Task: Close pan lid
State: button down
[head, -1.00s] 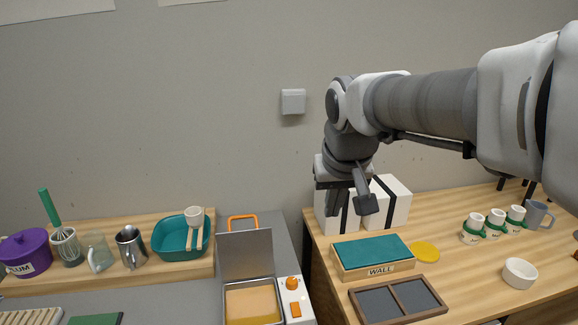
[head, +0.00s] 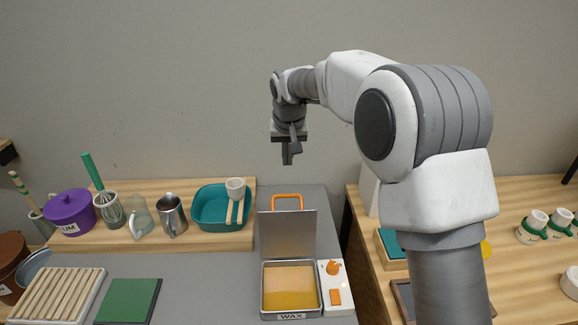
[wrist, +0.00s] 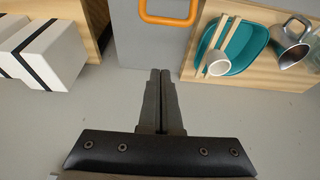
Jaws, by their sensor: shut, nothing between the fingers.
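The wax pan (head: 290,296) sits on the grey counter with orange-yellow wax inside and a WAX label on its front. Its grey lid (head: 288,234) stands open, upright at the pan's back edge. An orange handle (head: 287,197) shows behind the lid; it also shows in the wrist view (wrist: 168,18). My gripper (head: 288,161) is shut and empty, pointing down, above and behind the raised lid, apart from it. In the wrist view my gripper (wrist: 160,74) has its fingers together with nothing between them. The lid is not clear in the wrist view.
A control box (head: 335,287) with an orange knob and switch is right of the pan. A teal basin (head: 208,218) with a white cup stands left on a wooden shelf. A green mat (head: 127,300) and slatted rack (head: 60,295) lie front left. Air above the pan is clear.

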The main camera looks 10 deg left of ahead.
jog(key=d+x, duration=0.1)
jog(key=x, duration=0.8)
jog(key=s, duration=0.4)
jog(key=shift+d+p, duration=0.15)
jog(key=shift+p, duration=0.25)
jog(key=shift+s+b, duration=0.1)
jog(key=shift+b, duration=0.35)
jog(key=shift+s+d+r, duration=0.1)
jog(key=shift+s+r, duration=0.1)
jog(key=shift+s, duration=0.1)
jog(key=shift+t+b, duration=0.3)
jog(key=shift+b, duration=0.1)
